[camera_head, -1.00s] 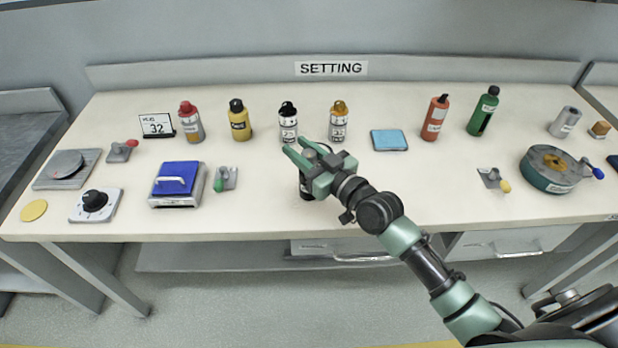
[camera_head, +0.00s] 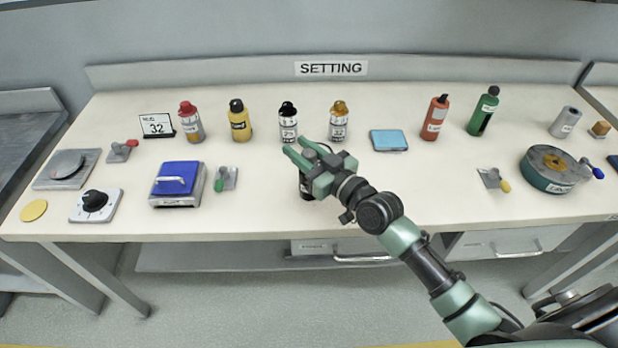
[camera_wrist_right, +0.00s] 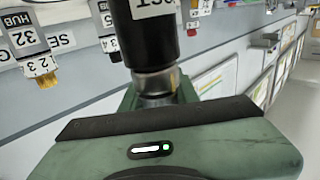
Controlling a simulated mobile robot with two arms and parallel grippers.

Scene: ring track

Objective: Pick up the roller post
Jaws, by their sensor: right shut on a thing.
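The roller post (camera_head: 306,190) is a dark upright cylinder at the front middle of the bench, mostly hidden by my right gripper. I cannot tell whether the post's base touches the bench. My left gripper is not in view.
Several bottles stand along the back, including a black-capped one (camera_head: 288,122) and a yellow-capped one (camera_head: 338,121) behind the gripper. A blue pad (camera_head: 389,140) lies to the right. A blue-lidded box (camera_head: 178,184) stands left. The bench (camera_head: 420,185) is clear right of the gripper.

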